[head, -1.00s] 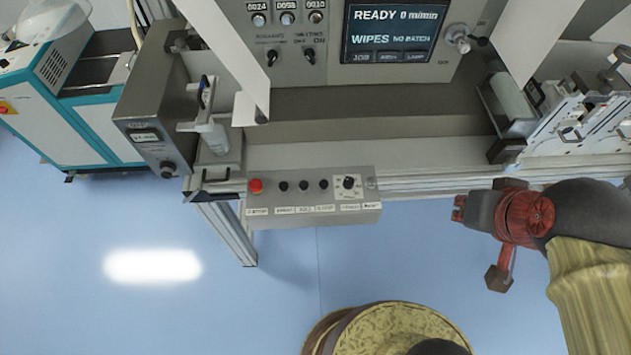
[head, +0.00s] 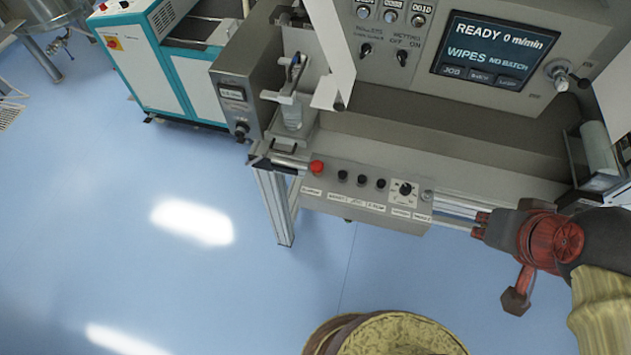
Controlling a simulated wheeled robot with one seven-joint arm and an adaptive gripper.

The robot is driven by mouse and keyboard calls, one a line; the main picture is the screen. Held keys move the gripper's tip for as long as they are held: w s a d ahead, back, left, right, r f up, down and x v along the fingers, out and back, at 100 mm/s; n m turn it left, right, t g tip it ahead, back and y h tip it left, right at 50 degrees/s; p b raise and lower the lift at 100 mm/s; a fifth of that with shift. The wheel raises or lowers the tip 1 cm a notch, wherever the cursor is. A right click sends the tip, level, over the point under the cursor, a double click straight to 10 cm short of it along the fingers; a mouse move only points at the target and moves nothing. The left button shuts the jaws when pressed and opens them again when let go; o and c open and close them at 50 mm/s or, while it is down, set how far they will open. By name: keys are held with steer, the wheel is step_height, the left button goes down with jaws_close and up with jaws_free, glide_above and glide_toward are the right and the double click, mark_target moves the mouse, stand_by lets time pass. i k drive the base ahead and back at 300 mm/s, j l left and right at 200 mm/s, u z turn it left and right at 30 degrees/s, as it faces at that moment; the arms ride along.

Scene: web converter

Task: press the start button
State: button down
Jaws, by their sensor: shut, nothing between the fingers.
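A grey control box (head: 368,208) is fixed along the front rail of the machine. It carries a red button (head: 317,168) at its left end, then several small black buttons (head: 361,180) in a row and a black rotary knob (head: 405,188) on a white plate. White labels run below them, too blurred to read surely, so I cannot tell which button is start. My gripper (head: 480,226) is shut and empty, just right of the box's right end, pointing left toward it. It appears apart from the box and its buttons.
A screen (head: 492,50) above reads READY 0 m/min, WIPES, NO BATCH. A white sheet (head: 332,45) hangs left of it. A grey unit (head: 240,90) juts out on the left, with a teal and white cabinet (head: 165,65) behind. Blue floor (head: 160,280) lies open in front.

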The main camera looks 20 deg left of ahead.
mark_target(342, 175)
steer(key=u, duration=1)
